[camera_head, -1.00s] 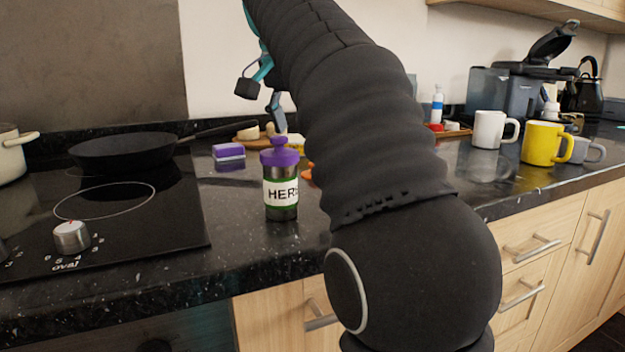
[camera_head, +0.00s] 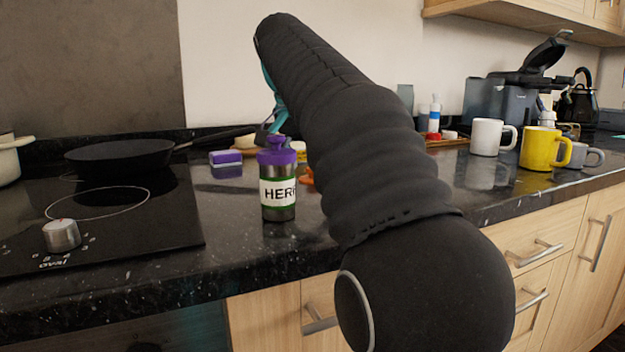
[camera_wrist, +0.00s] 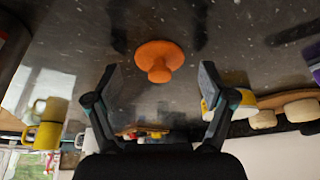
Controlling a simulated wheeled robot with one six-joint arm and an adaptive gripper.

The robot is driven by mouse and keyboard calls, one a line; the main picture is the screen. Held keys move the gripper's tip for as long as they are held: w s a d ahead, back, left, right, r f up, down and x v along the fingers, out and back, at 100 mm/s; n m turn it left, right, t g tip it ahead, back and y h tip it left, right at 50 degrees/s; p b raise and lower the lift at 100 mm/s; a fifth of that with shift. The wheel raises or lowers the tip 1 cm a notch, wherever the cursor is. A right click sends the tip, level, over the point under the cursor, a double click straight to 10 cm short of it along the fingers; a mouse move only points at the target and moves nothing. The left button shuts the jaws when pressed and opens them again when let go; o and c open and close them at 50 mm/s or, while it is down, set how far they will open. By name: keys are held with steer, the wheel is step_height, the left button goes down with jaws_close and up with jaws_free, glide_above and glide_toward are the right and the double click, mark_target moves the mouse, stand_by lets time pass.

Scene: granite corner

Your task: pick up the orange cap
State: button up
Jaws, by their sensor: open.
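The orange cap (camera_wrist: 160,58) lies on the dark speckled counter in the wrist view, a round flange with a short knob. It sits between and just beyond the fingertips of my open gripper (camera_wrist: 158,76), touching neither finger. In the head view only a sliver of the orange cap (camera_head: 307,178) shows, between the herb jar and my arm. My gripper (camera_head: 274,122) is mostly hidden there behind the jar and arm.
A herb jar with a purple lid (camera_head: 278,190) stands close left of the cap. White (camera_head: 490,136) and yellow (camera_head: 542,148) mugs stand right. A yellow-banded container (camera_wrist: 238,97) is near one finger.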

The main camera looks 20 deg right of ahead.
steer(key=c, duration=0.9)
steer(key=shift+c, duration=0.4)
